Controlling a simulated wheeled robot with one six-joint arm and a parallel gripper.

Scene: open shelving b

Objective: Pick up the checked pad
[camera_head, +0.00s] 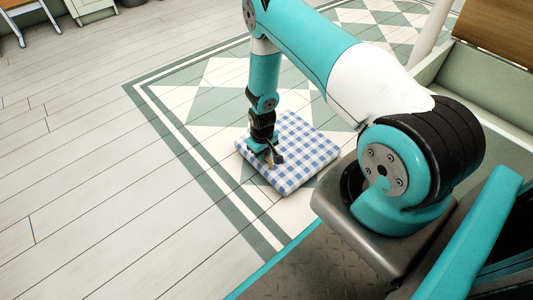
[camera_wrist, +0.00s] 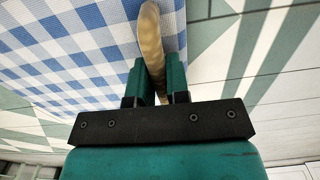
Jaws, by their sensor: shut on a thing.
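The checked pad (camera_head: 299,155) is a thick blue-and-white square cushion. In the head view it lies on the patterned floor in front of my base, and I cannot tell whether it is lifted at all. It fills the upper left of the wrist view (camera_wrist: 70,50). My gripper (camera_head: 268,153) points down at the pad's left side. In the wrist view my gripper (camera_wrist: 158,82) is shut on a tan strip (camera_wrist: 151,40) that runs along the pad's edge and looks like part of it. How the strip joins the pad is hidden.
A green-and-white diamond-patterned floor area (camera_head: 190,100) surrounds the pad. Pale floorboards (camera_head: 90,180) to the left are clear. A pale green open box or bench with a wooden lid (camera_head: 500,50) stands at the upper right. A table or stool leg and a cabinet (camera_head: 92,8) are at the upper left.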

